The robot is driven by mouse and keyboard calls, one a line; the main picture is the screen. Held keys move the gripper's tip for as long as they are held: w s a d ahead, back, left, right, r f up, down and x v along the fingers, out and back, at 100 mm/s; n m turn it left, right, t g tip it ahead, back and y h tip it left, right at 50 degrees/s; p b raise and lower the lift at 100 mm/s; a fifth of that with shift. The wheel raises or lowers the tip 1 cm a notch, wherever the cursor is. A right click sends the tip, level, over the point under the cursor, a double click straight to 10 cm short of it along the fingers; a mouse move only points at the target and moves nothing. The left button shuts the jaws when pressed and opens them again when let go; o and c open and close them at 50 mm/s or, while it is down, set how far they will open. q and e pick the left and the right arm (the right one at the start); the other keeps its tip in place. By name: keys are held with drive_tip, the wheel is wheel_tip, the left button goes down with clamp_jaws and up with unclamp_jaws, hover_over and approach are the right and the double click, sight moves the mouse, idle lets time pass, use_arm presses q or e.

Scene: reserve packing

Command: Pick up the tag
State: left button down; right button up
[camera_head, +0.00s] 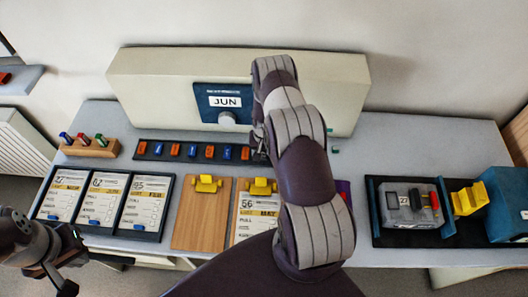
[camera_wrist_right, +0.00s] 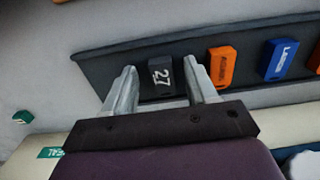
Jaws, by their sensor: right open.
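A dark tag marked 27 (camera_wrist_right: 160,72) stands in a black rack (camera_wrist_right: 110,62) in the right wrist view. My right gripper (camera_wrist_right: 160,84) is open, with one finger on each side of the tag. Whether the fingers touch it I cannot tell.
An orange tag (camera_wrist_right: 222,68) and a blue tag (camera_wrist_right: 282,60) are close beside the right gripper. Behind the rack is a cream panel with a JUN display (camera_head: 225,102). Clipboards, including an empty wooden one (camera_head: 198,230), lie in front. A grey device (camera_head: 411,207) sits at right.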

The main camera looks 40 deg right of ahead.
drive_tip(key=shift+w, duration=0.1)
drive_tip(key=shift+c, duration=0.6)
drive_tip(key=shift+a, duration=0.15)
clamp_jaws()
drive_tip(key=shift+r, duration=0.1)
